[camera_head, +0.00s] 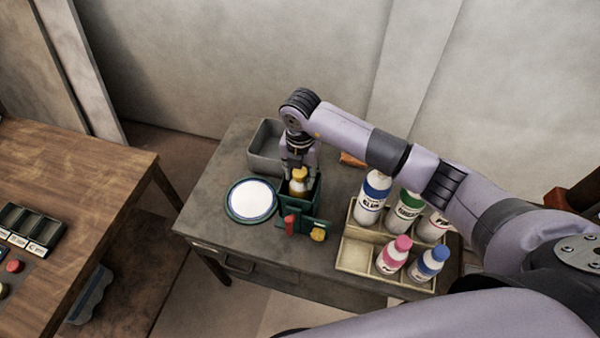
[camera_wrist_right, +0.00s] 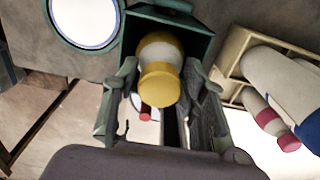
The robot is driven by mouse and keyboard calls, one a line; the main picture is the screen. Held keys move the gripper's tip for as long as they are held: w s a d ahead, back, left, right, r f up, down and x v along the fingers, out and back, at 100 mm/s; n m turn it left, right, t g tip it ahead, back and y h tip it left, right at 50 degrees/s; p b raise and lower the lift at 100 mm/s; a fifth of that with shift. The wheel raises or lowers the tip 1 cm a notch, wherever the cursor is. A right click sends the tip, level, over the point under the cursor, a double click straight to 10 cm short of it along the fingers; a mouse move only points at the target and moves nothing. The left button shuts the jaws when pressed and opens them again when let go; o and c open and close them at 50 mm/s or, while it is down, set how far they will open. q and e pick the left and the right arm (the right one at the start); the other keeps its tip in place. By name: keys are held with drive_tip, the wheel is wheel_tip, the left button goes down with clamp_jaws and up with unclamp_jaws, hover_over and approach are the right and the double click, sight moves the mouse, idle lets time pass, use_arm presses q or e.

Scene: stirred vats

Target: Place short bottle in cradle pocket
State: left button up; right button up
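The short bottle (camera_head: 299,182), white with a yellow band and yellow cap, is between the fingers of my right gripper (camera_head: 299,184). The right wrist view shows the bottle (camera_wrist_right: 160,68) cap toward the camera, with the fingers close against both sides. My right gripper looks shut on it. The bottle is at the open top of the dark green cradle (camera_head: 309,208), in line with its pocket. The cradle also shows behind it in the wrist view (camera_wrist_right: 196,42). The bottle's base is hidden, so I cannot tell whether it touches the pocket floor. My left gripper is out of view.
A white round plate with a green rim (camera_head: 251,199) is left of the cradle. A grey bin (camera_head: 263,150) is behind. A beige divided tray (camera_head: 352,258) with several bottles stands right. Red (camera_head: 290,224) and yellow (camera_head: 318,235) pieces are at the cradle's front.

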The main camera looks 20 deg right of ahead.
drive_tip(key=shift+o, duration=0.8)
drive_tip(key=shift+r, duration=0.25)
wheel_tip(320, 180, up, 10)
drive_tip(key=b, duration=0.3)
drive_tip(key=shift+r, duration=0.2)
drive_tip(key=shift+r+b, duration=0.3)
drive_tip(key=shift+r, duration=0.4)
